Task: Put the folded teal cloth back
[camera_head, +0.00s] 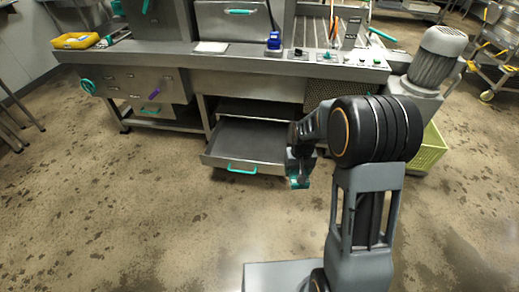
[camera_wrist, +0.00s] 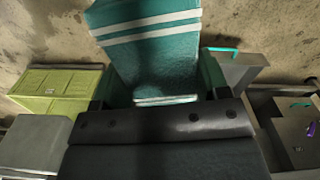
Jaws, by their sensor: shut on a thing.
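The folded teal cloth (camera_wrist: 150,55) with two white stripes fills the upper middle of the wrist view. My gripper (camera_wrist: 160,84) is shut on it, with a finger on each side. In the head view my gripper (camera_head: 299,180) hangs in front of the bench, right of the open drawer, and only a small teal bit of the cloth (camera_head: 302,184) shows there. My arm hides part of that area.
A grey drawer (camera_head: 215,160) with a teal handle is pulled out below the bench (camera_head: 230,63); its visible inside looks empty. A yellow-green crate (camera_head: 431,150) stands on the floor at right, partly behind my arm. Floor in front is clear.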

